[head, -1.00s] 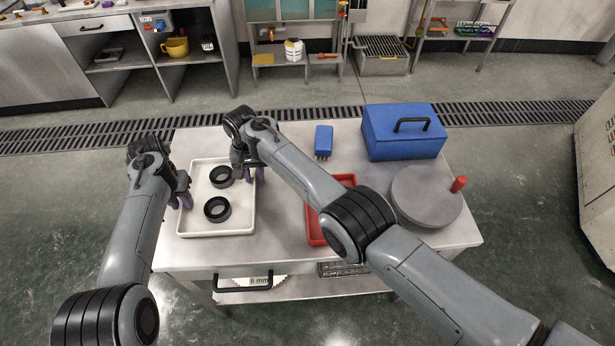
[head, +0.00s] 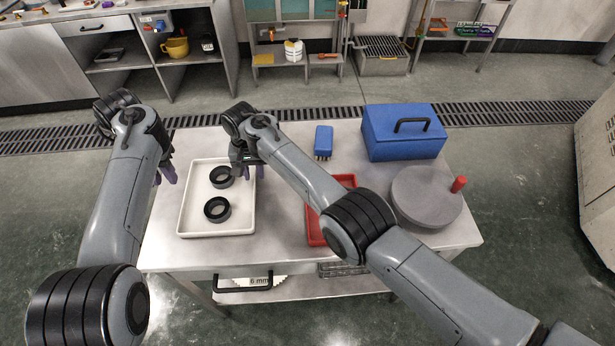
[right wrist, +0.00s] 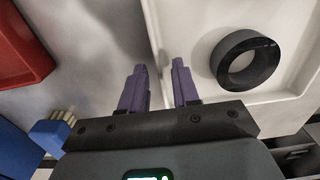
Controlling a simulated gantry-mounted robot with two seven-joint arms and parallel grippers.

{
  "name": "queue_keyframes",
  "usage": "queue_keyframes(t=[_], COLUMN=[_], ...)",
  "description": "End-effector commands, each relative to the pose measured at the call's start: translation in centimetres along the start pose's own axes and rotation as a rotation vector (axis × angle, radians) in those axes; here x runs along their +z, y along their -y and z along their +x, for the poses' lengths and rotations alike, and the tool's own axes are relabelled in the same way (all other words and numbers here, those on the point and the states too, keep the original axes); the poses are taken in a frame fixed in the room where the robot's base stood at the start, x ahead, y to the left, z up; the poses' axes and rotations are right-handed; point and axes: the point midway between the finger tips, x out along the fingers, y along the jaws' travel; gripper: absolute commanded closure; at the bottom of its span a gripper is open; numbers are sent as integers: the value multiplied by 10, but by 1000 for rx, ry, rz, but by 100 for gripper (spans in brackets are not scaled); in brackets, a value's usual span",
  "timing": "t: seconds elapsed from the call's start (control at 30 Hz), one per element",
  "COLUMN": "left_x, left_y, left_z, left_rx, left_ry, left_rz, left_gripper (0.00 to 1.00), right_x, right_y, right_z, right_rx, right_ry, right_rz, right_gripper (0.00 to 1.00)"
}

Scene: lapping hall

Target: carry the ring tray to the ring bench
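The ring tray (head: 247,220) is a white shallow tray at the left of the metal table. It holds two black rings, one in front (head: 217,209) and one behind (head: 222,176). My right gripper (head: 252,175) is at the tray's right rim, near its back corner. In the right wrist view its purple fingers (right wrist: 159,85) stand apart, one on each side of the rim, with a gap visible. My left gripper (head: 165,177) is off the tray's left side, its fingers apart and empty. I cannot tell which bench is the ring bench.
The table (head: 290,240) also bears a red tray (head: 313,228) partly behind my right arm, a blue brush (head: 324,139), a blue box (head: 402,140) and a grey disc (head: 425,200) with a red knob. A bench with shelves (head: 125,75) stands at back left. Floor between is clear.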

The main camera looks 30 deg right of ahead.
Motion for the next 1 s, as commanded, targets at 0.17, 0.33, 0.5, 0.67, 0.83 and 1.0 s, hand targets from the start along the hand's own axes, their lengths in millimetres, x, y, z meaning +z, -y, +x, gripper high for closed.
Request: queue_keyframes(t=[0.17, 0.33, 0.5, 0.67, 0.83, 1.0], left_x=[0, 0, 0, 0, 0, 0], left_y=[0, 0, 0, 0, 0, 0], left_z=[0, 0, 0, 0, 0, 0], left_rx=[0, 0, 0, 0, 0, 0], left_ry=[0, 0, 0, 0, 0, 0], left_rz=[0, 0, 0, 0, 0, 0], left_gripper=[70, 70, 70, 70, 70, 70], right_x=[-1, -1, -1, 0, 0, 0], right_y=[0, 0, 0, 0, 0, 0], right_z=[-27, -59, -87, -103, -110, -111], right_rx=[-2, -2, -2, 0, 0, 0], right_ry=[-5, -4, -3, -2, -1, -1], right_rz=[1, 0, 1, 1, 0, 0], right_gripper=[70, 70, 70, 70, 70, 70])
